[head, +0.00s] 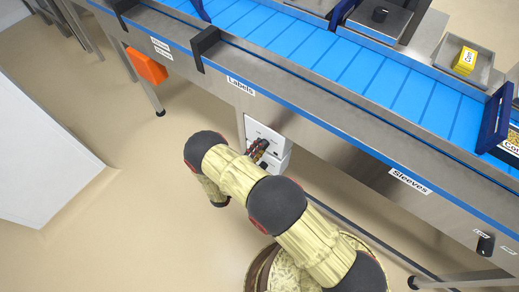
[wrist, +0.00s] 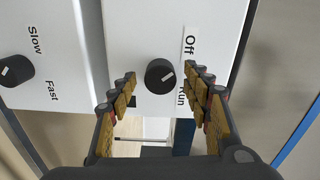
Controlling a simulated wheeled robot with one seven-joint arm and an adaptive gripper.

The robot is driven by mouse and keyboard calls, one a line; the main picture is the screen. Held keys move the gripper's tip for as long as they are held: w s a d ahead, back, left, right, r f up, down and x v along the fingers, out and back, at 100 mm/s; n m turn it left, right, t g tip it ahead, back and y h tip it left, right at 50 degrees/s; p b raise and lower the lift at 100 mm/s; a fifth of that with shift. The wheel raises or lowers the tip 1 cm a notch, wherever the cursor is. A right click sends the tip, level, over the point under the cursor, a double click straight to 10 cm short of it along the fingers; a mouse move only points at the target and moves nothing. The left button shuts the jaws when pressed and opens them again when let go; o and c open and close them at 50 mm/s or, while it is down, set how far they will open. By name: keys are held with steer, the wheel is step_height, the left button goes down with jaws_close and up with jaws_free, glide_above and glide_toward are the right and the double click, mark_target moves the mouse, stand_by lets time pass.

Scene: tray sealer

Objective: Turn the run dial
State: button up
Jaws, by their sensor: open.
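The run dial (wrist: 160,75) is a round black knob on a white panel (wrist: 150,22), with "Off" and "Run" printed to its right in the wrist view. My gripper (wrist: 161,78) is open, with one fingertip on each side of the dial; a gap shows on both sides, and I cannot tell the depth of the fingertips. In the head view my gripper (head: 260,150) is in front of the white control box (head: 268,130) under the conveyor, hiding the dial.
A second black dial (wrist: 15,70), marked "Slow" and "Fast", sits on the neighbouring panel. The blue conveyor (head: 340,65) runs above the box. An orange box (head: 147,66) hangs to the left, and another black knob (head: 486,244) is at far right. Open floor lies left.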

steer(key=v, duration=1.2)
stand_by(0.6)
